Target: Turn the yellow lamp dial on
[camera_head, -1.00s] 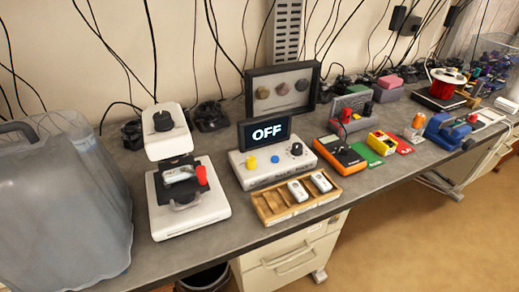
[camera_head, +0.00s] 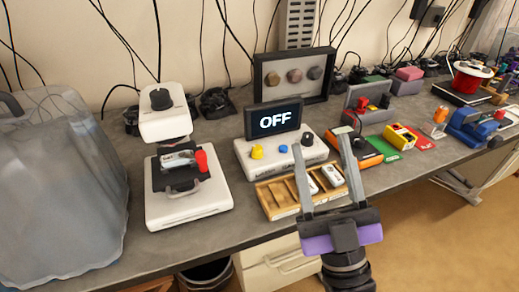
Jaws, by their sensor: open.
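A white control box (camera_head: 238,149) stands on the bench with a dark screen (camera_head: 273,119) that reads "OFF". On its top are a yellow dial (camera_head: 257,152) at the left, a small blue knob (camera_head: 283,149) in the middle and a black dial (camera_head: 307,139) at the right. My gripper (camera_head: 321,160) comes in from the lower right with its two fingers spread and nothing between them. It is in front of and to the right of the box, apart from the yellow dial. Its fingers partly cover the wooden tray.
A wooden tray (camera_head: 280,213) with white modules lies in front of the box. A white press-like device (camera_head: 188,215) stands to its left, and a big translucent bin (camera_head: 60,190) farther left. An orange meter (camera_head: 362,150) and small coloured parts lie to the right.

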